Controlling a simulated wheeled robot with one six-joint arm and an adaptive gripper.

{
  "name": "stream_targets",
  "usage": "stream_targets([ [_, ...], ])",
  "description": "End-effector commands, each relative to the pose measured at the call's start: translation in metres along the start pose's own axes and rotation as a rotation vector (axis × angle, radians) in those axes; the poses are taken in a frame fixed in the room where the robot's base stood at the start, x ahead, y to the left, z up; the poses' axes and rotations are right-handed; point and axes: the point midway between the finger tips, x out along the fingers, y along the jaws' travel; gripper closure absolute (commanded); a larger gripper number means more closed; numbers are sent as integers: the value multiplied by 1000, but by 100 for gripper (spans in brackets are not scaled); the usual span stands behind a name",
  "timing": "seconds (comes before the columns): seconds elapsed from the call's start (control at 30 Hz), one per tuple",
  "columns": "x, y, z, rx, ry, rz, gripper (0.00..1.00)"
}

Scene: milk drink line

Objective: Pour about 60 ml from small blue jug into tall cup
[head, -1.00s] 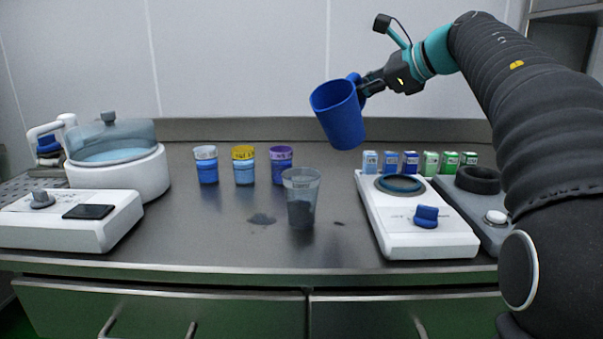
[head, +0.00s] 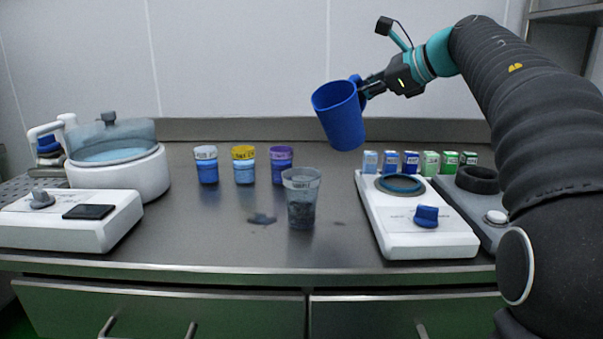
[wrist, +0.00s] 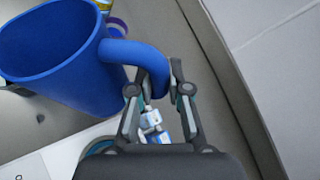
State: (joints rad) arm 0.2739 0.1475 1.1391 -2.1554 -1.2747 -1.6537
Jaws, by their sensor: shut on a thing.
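The small blue jug (head: 341,118) is held in the air by my gripper (head: 366,86), tilted a little to the left, above and right of the tall cup. In the wrist view the jug (wrist: 75,65) fills the upper left, and my gripper (wrist: 152,85) is shut on its handle. No liquid stream shows, and the jug's contents are not visible. The tall cup (head: 301,200) is clear with a label band and stands upright on the counter, with dark content or see-through shading in its lower part.
A white device (head: 420,225) with a blue knob is to the right, with several small cartons (head: 411,163) behind. A white pot (head: 118,175) stands left. Dark spots (head: 262,219) mark the counter near the cup.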

Motion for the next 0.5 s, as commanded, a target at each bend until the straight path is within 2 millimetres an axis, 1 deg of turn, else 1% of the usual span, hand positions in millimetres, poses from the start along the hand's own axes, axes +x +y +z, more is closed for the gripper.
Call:
stream_targets([
  [0.3, 13, -5, -33, 172, -35, 70, 100],
  [0.5, 22, -4, -55, 300, -64, 125, 100],
])
